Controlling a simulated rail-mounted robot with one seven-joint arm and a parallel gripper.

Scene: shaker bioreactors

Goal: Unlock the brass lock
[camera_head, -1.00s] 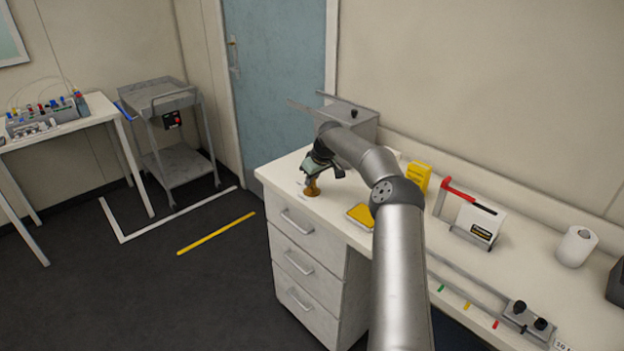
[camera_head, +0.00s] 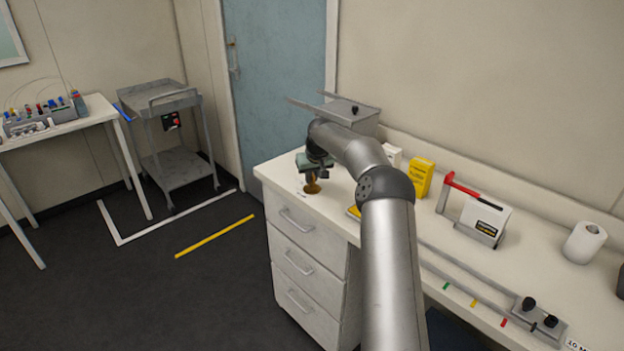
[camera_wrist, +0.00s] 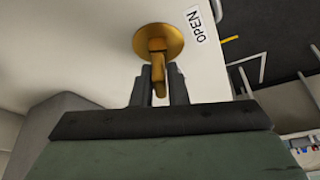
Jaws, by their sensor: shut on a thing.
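The brass lock (camera_head: 312,188) stands on the white bench top near its left front corner, with a round base. In the wrist view the lock's round brass base (camera_wrist: 158,41) and its narrow upper part show between the fingers. My gripper (camera_wrist: 159,85) is shut on the lock's narrow part, one dark finger on each side. In the head view my gripper (camera_head: 313,172) is above the lock, partly hidden by my wrist.
A grey metal box (camera_head: 352,116) stands behind my arm. A yellow box (camera_head: 421,178), a rack with a red handle (camera_head: 484,220) and a paper roll (camera_head: 584,242) stand along the bench to the right. The bench's left edge is close to the lock.

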